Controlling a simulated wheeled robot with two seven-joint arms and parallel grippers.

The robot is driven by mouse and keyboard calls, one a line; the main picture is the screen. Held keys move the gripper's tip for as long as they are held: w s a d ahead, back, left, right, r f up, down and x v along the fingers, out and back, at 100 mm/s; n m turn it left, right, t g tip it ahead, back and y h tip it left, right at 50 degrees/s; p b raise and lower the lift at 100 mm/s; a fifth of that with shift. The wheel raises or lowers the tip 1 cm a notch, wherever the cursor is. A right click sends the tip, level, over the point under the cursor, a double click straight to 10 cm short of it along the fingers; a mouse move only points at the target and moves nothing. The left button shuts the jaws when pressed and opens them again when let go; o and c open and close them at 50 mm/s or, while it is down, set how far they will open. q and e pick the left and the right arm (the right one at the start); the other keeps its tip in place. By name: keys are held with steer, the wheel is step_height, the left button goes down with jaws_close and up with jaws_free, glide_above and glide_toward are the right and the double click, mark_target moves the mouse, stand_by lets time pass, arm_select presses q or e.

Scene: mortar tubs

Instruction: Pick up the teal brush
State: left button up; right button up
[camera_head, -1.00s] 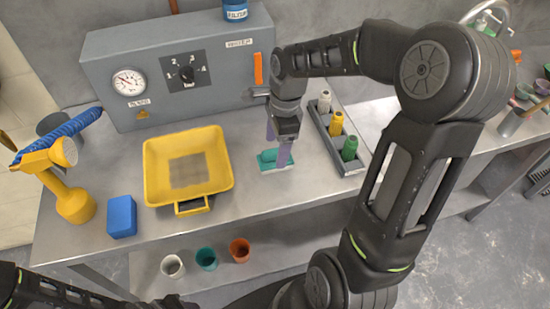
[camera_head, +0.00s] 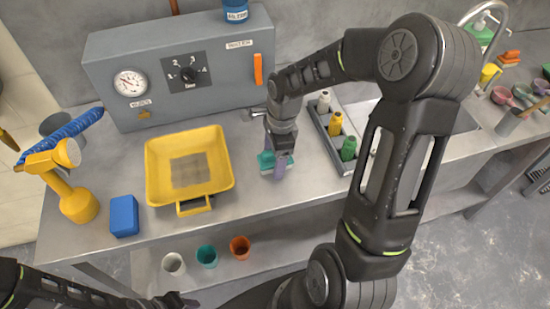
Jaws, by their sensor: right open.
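The teal brush (camera_head: 265,157) is a small teal block on the steel bench, right of the yellow sieve tray. My right gripper (camera_head: 274,158) points down over it, with its purple fingers spread. One finger shows in front of the brush and hides part of it; the other is largely hidden. I cannot tell whether the fingers touch the brush. My left arm (camera_head: 70,292) lies along the bottom left edge, and its jaws are not clear.
A yellow sieve tray (camera_head: 216,190) stands left of the brush. A grey rack (camera_head: 342,165) with several coloured bottles is close on its right. The grey control box (camera_head: 105,75) stands behind. A blue block (camera_head: 123,216) lies at left. The bench front between tray and rack is clear.

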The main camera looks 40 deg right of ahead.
jaws_close()
stand_by(0.8)
step_height(320, 180, up, 10)
steer(key=shift+r+b, duration=0.1)
steer(key=shift+b, duration=0.65)
steer(key=c, duration=0.6)
jaws_free()
steer(key=c, duration=0.7)
